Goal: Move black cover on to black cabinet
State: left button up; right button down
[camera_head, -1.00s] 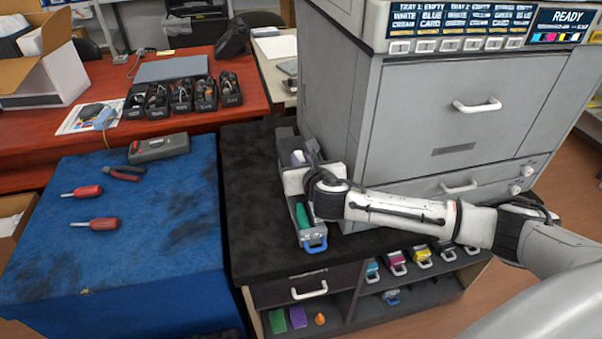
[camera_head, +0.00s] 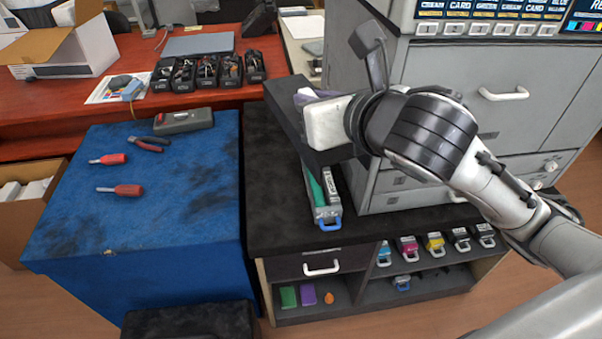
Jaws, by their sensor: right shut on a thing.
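The black cover (camera_head: 287,112) is a long dark piece, held raised and tilted beside the grey printer. My right gripper (camera_head: 325,122) is shut on it; the fingertips are mostly hidden by the white gripper body. The black cabinet (camera_head: 275,218) has a dark flat top, a drawer with a white handle, and shelves below. The cover hangs over the far left part of this top, apart from the front area. Below it, a grey toner unit with a green strip (camera_head: 325,197) and a blue handle is exposed at the printer's left side. My left gripper is not in view.
The grey printer (camera_head: 440,85) stands on the cabinet's right. A blue-covered table (camera_head: 135,230) at left holds two red screwdrivers, pliers and a grey-green box. Coloured cartridges (camera_head: 433,243) sit on the cabinet shelf. The front left of the cabinet top is clear.

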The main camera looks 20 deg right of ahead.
aim_at(286, 189)
jog(key=k, duration=1.25)
jog(key=u, duration=0.6)
jog(key=i, duration=1.4)
jog(key=z, duration=0.6)
